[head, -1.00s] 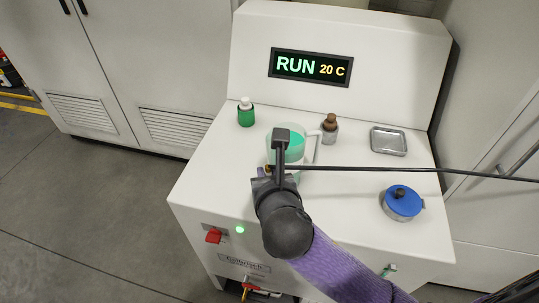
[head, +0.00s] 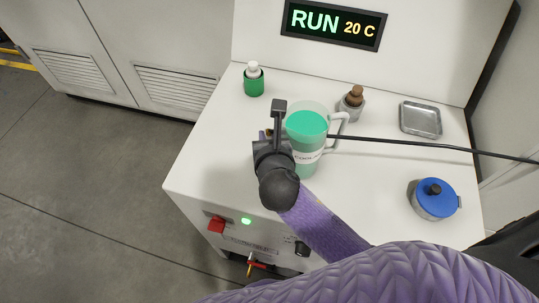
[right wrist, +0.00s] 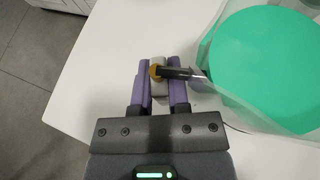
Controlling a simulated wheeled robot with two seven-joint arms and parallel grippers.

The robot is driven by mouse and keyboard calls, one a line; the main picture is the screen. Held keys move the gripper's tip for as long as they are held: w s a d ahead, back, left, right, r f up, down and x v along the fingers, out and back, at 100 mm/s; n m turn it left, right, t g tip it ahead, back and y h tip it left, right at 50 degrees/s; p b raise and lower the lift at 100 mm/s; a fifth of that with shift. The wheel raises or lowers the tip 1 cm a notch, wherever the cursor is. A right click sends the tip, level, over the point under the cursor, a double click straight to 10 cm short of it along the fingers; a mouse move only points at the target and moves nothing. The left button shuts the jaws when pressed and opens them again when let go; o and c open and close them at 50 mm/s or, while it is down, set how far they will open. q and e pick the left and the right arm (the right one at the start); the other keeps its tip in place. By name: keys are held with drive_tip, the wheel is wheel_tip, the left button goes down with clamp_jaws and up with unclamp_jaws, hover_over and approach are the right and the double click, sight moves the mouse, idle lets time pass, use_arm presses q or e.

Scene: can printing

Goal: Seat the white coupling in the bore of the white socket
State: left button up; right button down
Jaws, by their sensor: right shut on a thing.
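My right gripper (right wrist: 157,90) is shut on a small pale block, which I take to be the white coupling (right wrist: 158,91). A gold ring (right wrist: 155,71) and a black cable (right wrist: 178,72) show at its far end, the cable leading right. In the head view my right gripper (head: 268,136) is over the white machine top, just left of the pitcher; its fingers are mostly hidden by my wrist. I cannot make out the white socket or its bore in either view. My left gripper is not in view.
A clear pitcher with green liquid (head: 306,124) stands close to the right of my gripper. Behind are a green bottle (head: 253,85) and a brown-stoppered bottle (head: 350,105). A metal tray (head: 420,119) and blue-lidded pot (head: 434,198) stand right. The black cable (head: 420,145) crosses the top.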

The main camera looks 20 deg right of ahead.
wheel_tip(320, 180, down, 5)
drive_tip(key=shift+f+b, duration=0.1)
drive_tip(key=shift+b, duration=1.1)
drive_tip(key=c, duration=0.9)
unclamp_jaws()
drive_tip(key=shift+r, duration=0.2)
